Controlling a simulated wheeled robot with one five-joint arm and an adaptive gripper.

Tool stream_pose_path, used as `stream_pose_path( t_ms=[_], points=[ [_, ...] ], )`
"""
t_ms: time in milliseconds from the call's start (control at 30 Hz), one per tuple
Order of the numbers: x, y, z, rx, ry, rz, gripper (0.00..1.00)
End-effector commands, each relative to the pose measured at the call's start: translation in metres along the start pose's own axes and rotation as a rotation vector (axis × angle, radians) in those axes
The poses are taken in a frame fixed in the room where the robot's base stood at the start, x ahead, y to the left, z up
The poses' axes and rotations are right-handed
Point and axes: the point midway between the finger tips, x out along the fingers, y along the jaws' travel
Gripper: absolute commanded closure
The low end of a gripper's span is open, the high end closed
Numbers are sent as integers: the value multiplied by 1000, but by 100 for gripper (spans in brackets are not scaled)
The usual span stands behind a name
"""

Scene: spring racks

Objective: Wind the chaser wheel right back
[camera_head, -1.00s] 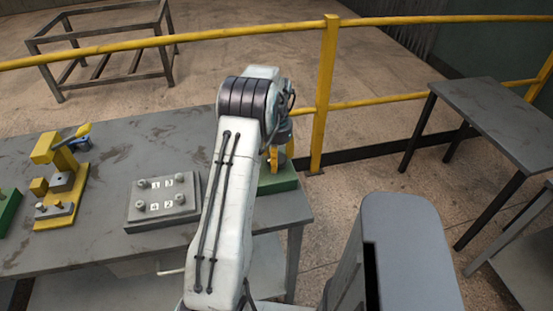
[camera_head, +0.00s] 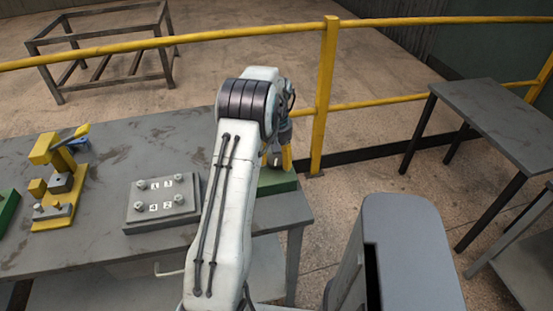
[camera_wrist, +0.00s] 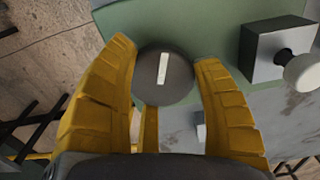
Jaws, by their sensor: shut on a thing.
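A dark round wheel (camera_wrist: 163,84) with a white line on its face sits on a green base (camera_wrist: 200,18) in the wrist view. The white line points nearly straight up and down in the picture. My gripper (camera_wrist: 165,72) is shut on the wheel, with one yellow finger on its left side and one on its right. In the head view my gripper (camera_head: 278,158) is partly hidden behind my arm, over the green base (camera_head: 275,182) at the right end of the grey table. The wheel itself is hidden there.
A dark block (camera_wrist: 278,45) with a white knob (camera_wrist: 303,70) stands right of the wheel. A grey plate (camera_head: 162,205) with several numbered posts and a yellow fixture (camera_head: 60,185) stand left on the table (camera_head: 110,160). A yellow railing (camera_head: 325,95) runs behind.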

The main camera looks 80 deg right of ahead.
Motion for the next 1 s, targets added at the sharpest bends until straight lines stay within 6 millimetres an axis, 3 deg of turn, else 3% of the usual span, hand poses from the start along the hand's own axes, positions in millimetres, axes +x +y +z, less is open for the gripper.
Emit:
stream_pose_path(
  t_ms=[433, 1000],
  points=[
    [-1, 0, -1, -254, 4, 2, 71],
    [-1, 0, -1, -306, 3, 2, 71]
  ],
)
